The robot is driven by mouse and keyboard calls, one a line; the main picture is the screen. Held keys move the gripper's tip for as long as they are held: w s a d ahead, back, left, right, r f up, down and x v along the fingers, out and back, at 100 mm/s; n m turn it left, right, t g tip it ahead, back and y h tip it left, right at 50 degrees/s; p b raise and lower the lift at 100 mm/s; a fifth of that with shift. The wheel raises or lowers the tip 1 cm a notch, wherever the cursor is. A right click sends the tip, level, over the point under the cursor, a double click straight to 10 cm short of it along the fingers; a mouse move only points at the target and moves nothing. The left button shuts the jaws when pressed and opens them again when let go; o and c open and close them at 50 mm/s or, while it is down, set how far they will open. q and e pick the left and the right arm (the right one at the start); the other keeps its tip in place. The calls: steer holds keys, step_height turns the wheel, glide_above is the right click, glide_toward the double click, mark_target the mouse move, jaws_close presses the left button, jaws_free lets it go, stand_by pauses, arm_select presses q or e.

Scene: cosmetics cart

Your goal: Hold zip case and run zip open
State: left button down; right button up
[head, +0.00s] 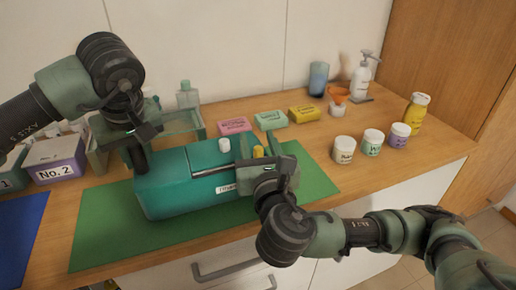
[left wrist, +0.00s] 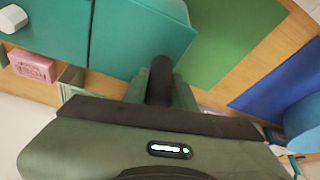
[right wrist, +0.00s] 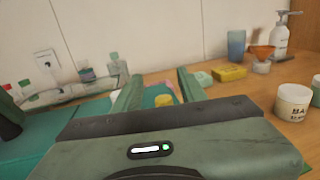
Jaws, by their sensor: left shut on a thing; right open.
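The teal zip case (head: 180,190) lies on a green mat (head: 100,230), with a grey strip along its top and a white label on its front. My left gripper (head: 138,150) is at the case's left end, shut on a dark round grip (left wrist: 160,80) there. My right gripper (head: 260,150) is open over the right part of the case. A small yellow piece (head: 258,152) shows between its fingers, also in the right wrist view (right wrist: 163,100). A white piece (head: 224,146) is to its left. Whether either is the zip pull I cannot tell.
Behind the case are a pink box (head: 234,126), a green box (head: 270,120) and a yellow box (head: 303,113). Several jars (head: 344,149) and a pump bottle (head: 361,78) stand to the right. A No. 2 box (head: 56,160) stands at left.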

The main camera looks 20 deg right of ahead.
mark_target(258, 148)
step_height(258, 148, up, 8)
steer(key=shift+f, duration=0.1)
stand_by(0.4)
arm_select(q)
steer(key=c, duration=1.1)
jaws_free()
steer(key=shift+o, duration=0.2)
steer(key=shift+r, duration=0.1)
